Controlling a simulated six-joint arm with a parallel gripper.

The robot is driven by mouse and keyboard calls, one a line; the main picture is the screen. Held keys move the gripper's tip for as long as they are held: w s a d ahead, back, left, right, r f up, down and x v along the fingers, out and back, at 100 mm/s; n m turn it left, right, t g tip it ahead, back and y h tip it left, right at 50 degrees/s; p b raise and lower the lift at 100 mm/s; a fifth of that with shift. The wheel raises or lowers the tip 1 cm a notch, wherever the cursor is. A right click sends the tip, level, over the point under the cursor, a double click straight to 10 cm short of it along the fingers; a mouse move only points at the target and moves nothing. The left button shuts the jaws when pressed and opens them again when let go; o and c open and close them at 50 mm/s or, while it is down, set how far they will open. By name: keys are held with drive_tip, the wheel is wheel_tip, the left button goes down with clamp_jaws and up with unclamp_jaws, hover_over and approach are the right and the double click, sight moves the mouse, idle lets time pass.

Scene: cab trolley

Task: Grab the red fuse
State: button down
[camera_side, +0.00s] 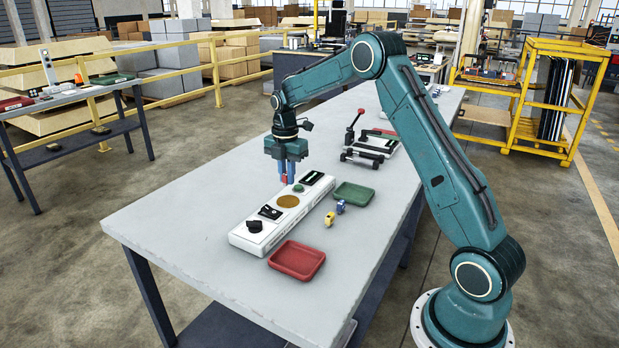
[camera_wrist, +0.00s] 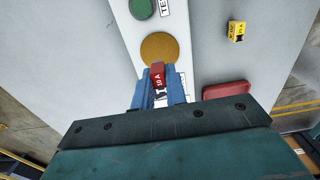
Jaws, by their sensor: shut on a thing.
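The red fuse (camera_wrist: 157,76), marked 10 A, is held between the blue fingers of my gripper (camera_wrist: 158,88) in the wrist view. It also shows as a small red piece in the side view (camera_side: 284,179), between my gripper's fingertips (camera_side: 287,178). My gripper is shut on it and points down over the far side of the white panel (camera_side: 262,230). In the wrist view, the fuse appears just beside the panel's round brown-yellow disc (camera_wrist: 159,47). I cannot tell how far above the panel the fuse is.
A yellow fuse (camera_side: 329,219) and a blue fuse (camera_side: 340,207) stand on the table beside the panel. A red tray (camera_side: 297,260) and a green tray (camera_side: 353,194) lie nearby. A rack with dark handles (camera_side: 372,148) stands farther back. The table's left part is clear.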

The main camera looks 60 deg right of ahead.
wheel_tip(320, 180, up, 14)
drive_tip(key=shift+r, duration=0.25)
idle(0.6)
